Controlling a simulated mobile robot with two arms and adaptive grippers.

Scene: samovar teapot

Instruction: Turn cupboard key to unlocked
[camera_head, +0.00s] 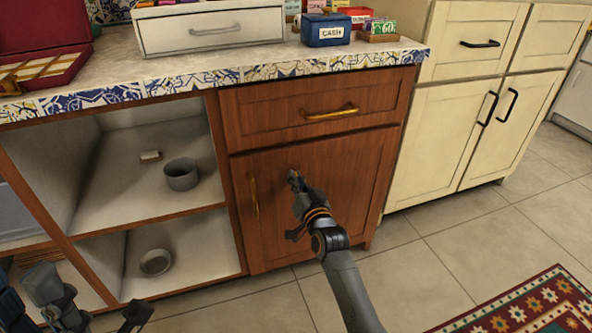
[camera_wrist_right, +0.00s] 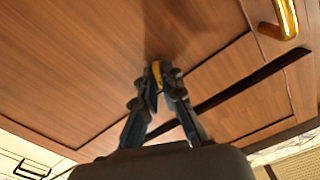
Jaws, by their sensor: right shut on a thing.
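The wooden cupboard door (camera_head: 340,175) is closed in the head view, with a vertical gold handle (camera_head: 254,197) on its left side. My right gripper (camera_head: 293,178) is at the upper part of this door, right of the handle. In the right wrist view its fingertips (camera_wrist_right: 161,76) meet on a small yellow-gold piece (camera_wrist_right: 157,72), which looks like the key, close to the wood. The fingers hide most of the key and the keyhole, so its turn angle cannot be told. My left gripper (camera_head: 45,285) is low at the left, away from the door; its jaw opening is unclear.
A drawer with a gold handle (camera_head: 330,112) is above the door. Open shelves left hold a grey pot (camera_head: 181,175) and a bowl (camera_head: 156,262). The tiled countertop (camera_head: 190,66) carries a cash box (camera_head: 326,30). The floor in front is clear up to a patterned rug (camera_head: 530,305).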

